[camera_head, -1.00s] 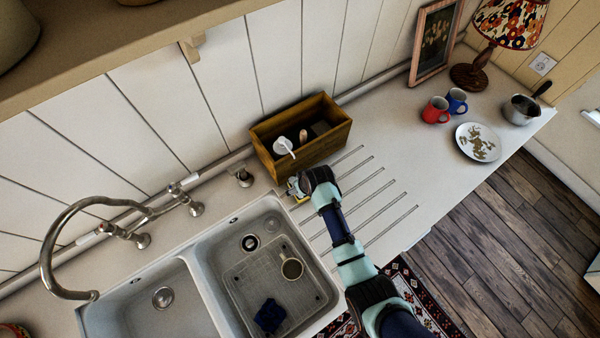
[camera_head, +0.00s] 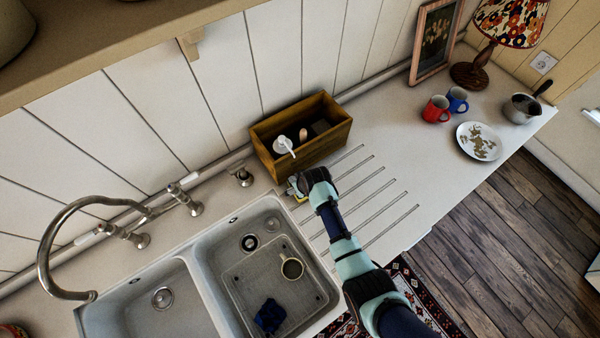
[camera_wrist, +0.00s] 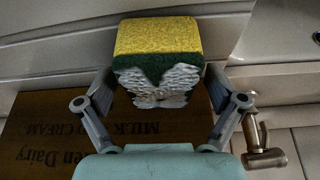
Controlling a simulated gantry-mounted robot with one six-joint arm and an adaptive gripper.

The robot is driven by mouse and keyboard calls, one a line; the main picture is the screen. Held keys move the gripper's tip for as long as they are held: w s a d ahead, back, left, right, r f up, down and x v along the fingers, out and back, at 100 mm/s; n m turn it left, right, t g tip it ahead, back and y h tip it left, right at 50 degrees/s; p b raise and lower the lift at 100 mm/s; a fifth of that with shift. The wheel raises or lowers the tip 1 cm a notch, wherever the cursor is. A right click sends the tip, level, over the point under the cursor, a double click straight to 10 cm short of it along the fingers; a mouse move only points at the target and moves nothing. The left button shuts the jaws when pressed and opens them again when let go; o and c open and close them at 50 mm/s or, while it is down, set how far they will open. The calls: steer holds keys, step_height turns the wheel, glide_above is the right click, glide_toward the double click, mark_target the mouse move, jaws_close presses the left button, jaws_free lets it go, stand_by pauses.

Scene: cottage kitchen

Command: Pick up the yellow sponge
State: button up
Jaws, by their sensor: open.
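The yellow sponge (camera_wrist: 157,37) has a green layer and a pale, jagged patch on its near face. In the wrist view it sits between the two fingers of my gripper (camera_wrist: 160,88), which are spread apart on either side of its near end. I cannot tell whether either finger touches it. Only a small yellowish bit shows there, and the gripper mostly hides the sponge.
The wooden box (camera_head: 326,148), holding a white pump bottle (camera_head: 283,146), stands close behind my gripper; its lettered side (camera_wrist: 40,135) fills the lower left of the wrist view. The double sink (camera_head: 208,262) is at the left. Mugs and a plate (camera_head: 479,141) are far right.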

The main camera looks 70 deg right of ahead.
steer(key=c, duration=0.8)
steer(key=shift+r, duration=0.1)
steer(key=shift+c, duration=0.2)
steer(key=shift+s+r, duration=0.15)
steer(key=shift+r, duration=0.35)
step_height(320, 180, up, 6)
steer(key=shift+r, duration=0.15)
steer(key=s+a, duration=1.1)
steer(key=s, duration=0.5)
steer(key=shift+a, duration=0.35)
steer(key=shift+w, duration=0.15)
